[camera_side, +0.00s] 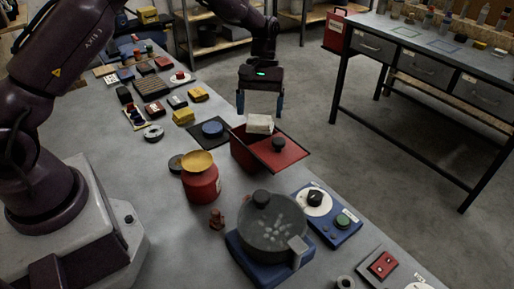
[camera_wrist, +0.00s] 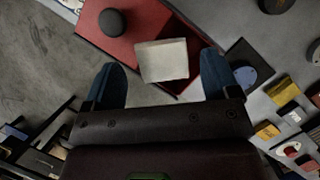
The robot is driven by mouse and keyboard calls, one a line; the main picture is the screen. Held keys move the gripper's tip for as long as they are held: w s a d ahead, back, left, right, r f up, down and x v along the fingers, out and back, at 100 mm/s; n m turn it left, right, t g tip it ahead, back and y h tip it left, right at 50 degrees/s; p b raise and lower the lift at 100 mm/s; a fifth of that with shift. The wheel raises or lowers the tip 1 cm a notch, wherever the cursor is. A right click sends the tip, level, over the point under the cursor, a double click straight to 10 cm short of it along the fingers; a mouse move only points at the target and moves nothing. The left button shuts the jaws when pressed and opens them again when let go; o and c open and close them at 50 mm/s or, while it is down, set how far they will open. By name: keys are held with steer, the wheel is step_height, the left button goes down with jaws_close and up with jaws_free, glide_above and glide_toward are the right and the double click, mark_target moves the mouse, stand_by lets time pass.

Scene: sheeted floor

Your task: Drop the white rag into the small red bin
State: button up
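The white rag (camera_side: 260,124) is a pale, block-like bundle at the far edge of the small red bin (camera_side: 241,155). It also shows in the wrist view (camera_wrist: 162,60), over the red of the bin. A flat red lid (camera_side: 290,157) with a black knob (camera_side: 278,144) lies at the bin's right side, and the knob shows in the wrist view (camera_wrist: 112,23). My gripper (camera_side: 260,110) is above the rag with its blue fingers wide apart. In the wrist view, gaps show between the rag and both fingers (camera_wrist: 165,75). I cannot tell whether the rag rests in the bin or is still above it.
A red scale with a yellow pan (camera_side: 198,163) and a grey lidded pot (camera_side: 272,225) on a blue base stand nearer the camera. A blue round object (camera_side: 212,129) on a dark plate is left of the bin. Several small blocks crowd the table behind. Open floor lies right.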

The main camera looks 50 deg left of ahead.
steer(key=shift+o, duration=0.8)
steer(key=v, duration=1.3)
steer(key=s+d+r+m+t+y, duration=0.1)
steer(key=s+r+m+t, duration=0.1)
steer(key=s, duration=0.7)
steer(key=s+d+r+m+t+y, duration=0.1)
steer(key=s+d+r+m+t, duration=0.1)
steer(key=s, duration=0.8)
steer(key=s+d+r+m+t+y, duration=0.1)
steer(key=s+r+m+t, duration=0.3)
steer(key=s, duration=0.5)
steer(key=shift+s+d+r+m+t, duration=0.25)
steer(key=shift+d+m+t, duration=0.2)
steer(key=shift+d, duration=0.25)
